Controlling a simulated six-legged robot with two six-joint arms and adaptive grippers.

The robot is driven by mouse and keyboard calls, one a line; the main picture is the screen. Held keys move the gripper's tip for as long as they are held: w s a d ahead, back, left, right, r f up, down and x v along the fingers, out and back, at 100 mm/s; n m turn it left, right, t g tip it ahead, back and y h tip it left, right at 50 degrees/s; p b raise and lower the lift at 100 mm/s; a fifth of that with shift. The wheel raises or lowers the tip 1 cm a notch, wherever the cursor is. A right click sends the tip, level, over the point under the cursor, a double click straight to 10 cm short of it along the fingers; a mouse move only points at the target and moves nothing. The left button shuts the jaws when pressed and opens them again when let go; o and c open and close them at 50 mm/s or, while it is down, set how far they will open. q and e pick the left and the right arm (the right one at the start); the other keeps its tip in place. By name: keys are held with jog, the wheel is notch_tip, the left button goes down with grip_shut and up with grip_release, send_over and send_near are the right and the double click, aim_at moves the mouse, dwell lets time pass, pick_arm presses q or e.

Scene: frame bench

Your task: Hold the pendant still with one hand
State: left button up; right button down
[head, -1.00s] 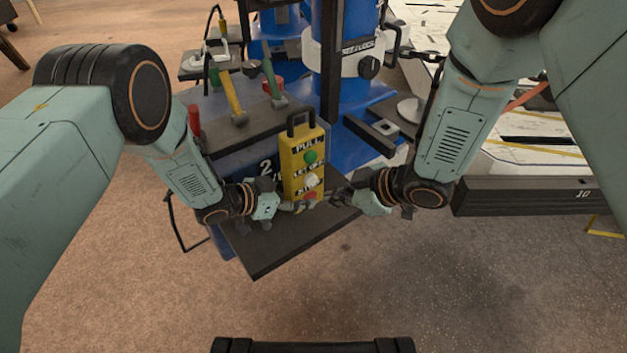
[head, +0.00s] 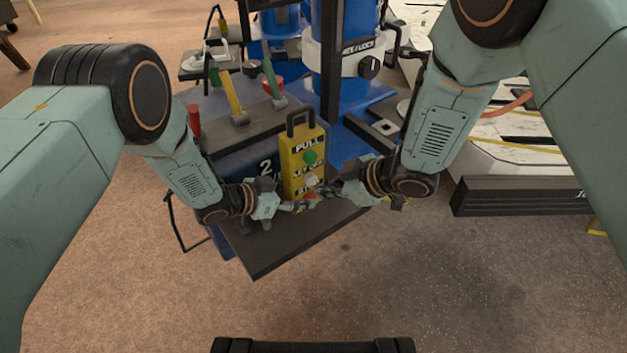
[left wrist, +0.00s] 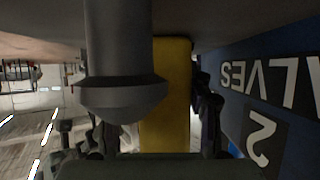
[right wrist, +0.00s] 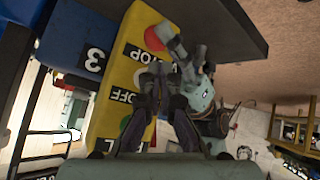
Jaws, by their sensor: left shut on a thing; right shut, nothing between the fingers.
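The yellow pendant (head: 291,174) stands upright on a dark shelf, with a black handle on top and labels including PULL. Its green button (head: 309,158) shows clearly; the lower buttons are partly hidden by my right gripper. My left gripper (head: 290,207) is shut on the pendant near its lower end. In the left wrist view its dark fingers lie on both sides of the yellow body (left wrist: 172,90). My right gripper (head: 326,191) is shut and empty, close in front of the pendant's face. In the right wrist view, its fingertips (right wrist: 152,80) are near the OFF label; contact is unclear. The red button (right wrist: 157,37) shows beside STOP.
The dark shelf (head: 262,260) extends in front of the pendant. A blue column (head: 345,110) stands behind. A low dark-edged platform (head: 510,197) lies to the right.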

jog(key=shift+w+a, duration=0.15)
dwell(0.8)
jog(key=shift+w+a, duration=0.1)
jog(key=shift+w, duration=0.1)
jog(key=shift+w+a, duration=0.4)
jog(key=shift+w, duration=0.1)
dwell(0.9)
jog(key=shift+s+d, duration=0.1)
dwell(1.8)
jog(key=shift+s+d, duration=0.55)
jog(key=shift+s, duration=0.2)
jog(key=shift+s+d, duration=0.75)
jog(key=shift+s, duration=0.25)
jog(key=shift+s+d, duration=0.75)
jog(key=shift+s, duration=0.25)
